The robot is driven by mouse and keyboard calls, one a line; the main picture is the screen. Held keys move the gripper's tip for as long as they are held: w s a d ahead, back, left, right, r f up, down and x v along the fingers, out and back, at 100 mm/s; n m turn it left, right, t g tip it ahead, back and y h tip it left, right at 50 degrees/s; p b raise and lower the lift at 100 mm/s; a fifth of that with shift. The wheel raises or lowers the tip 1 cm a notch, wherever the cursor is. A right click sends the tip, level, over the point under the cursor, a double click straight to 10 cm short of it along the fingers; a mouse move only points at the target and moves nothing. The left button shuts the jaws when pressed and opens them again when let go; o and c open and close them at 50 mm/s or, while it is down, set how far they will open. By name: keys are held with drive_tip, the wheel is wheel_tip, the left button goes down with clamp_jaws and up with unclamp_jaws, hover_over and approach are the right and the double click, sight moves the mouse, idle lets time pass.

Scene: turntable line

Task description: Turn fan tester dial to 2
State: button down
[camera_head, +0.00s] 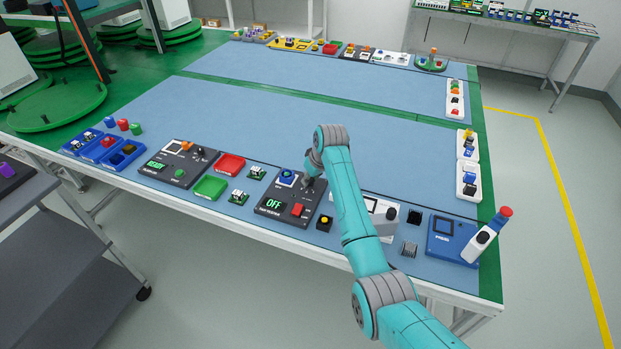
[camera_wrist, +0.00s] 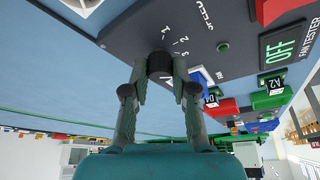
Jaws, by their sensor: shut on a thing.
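The fan tester (camera_head: 268,212) is a dark box on the near side of the blue table, with a green "OFF" display (camera_head: 274,204), also legible in the wrist view (camera_wrist: 282,48). Its black round dial (camera_wrist: 160,63) stands out from the panel beside small white numbers and the word "SPEED". My gripper (camera_wrist: 160,78) is shut on the dial, one finger on each side. The dial's pointer is hidden or too small, so I cannot tell its setting. In the head view my gripper (camera_head: 311,186) covers the dial.
A red switch (camera_head: 297,210) and a blue round fan (camera_head: 287,177) sit on the tester. A yellow button box (camera_head: 324,223) stands close to its right. Green (camera_head: 210,188) and red (camera_head: 230,163) trays lie left. The table's middle is clear.

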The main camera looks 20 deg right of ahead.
drive_tip(key=n+y, duration=0.1)
drive_tip(key=n, duration=0.2)
drive_tip(key=n+g+y, duration=0.1)
drive_tip(key=n, duration=0.2)
drive_tip(key=shift+w+d+g, duration=0.1)
drive_tip(key=shift+g, duration=0.2)
drive_tip(key=shift+n, duration=0.3)
drive_tip(key=c, duration=0.9)
unclamp_jaws()
drive_tip(key=shift+r, duration=0.1)
drive_tip(key=v, duration=1.2)
